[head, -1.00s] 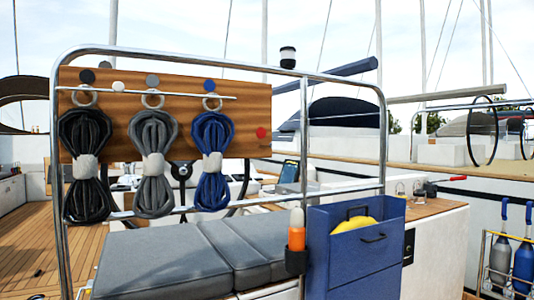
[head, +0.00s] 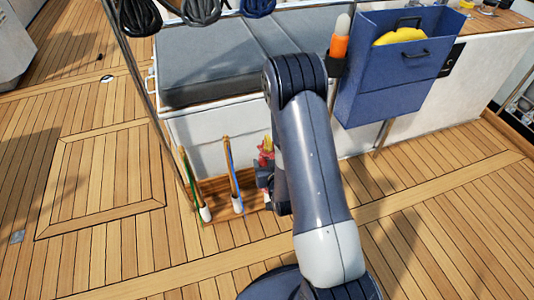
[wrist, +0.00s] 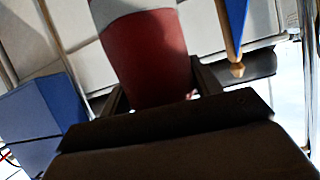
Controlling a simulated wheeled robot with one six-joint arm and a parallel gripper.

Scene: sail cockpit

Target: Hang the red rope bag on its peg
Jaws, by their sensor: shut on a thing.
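A smooth red thing with a pale grey band, which I take for the red rope bag (wrist: 152,62), is between my jaws in the wrist view. My gripper (wrist: 157,88) is shut on it. In the head view my gripper (head: 266,182) is low by the seat base, mostly hidden behind my arm. A small red part of the bag (head: 266,152) shows just above it. The bag's full shape is hidden. The peg and its board are out of view; only the lower ends of the black (head: 140,16), grey (head: 201,10) and blue (head: 257,7) rope coils show.
A low wooden rack (head: 216,190) with upright poles stands beside my gripper. The grey cushioned seat (head: 215,75) rises behind. A blue bin (head: 392,80) and an orange-handled item (head: 340,42) are at upper right.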

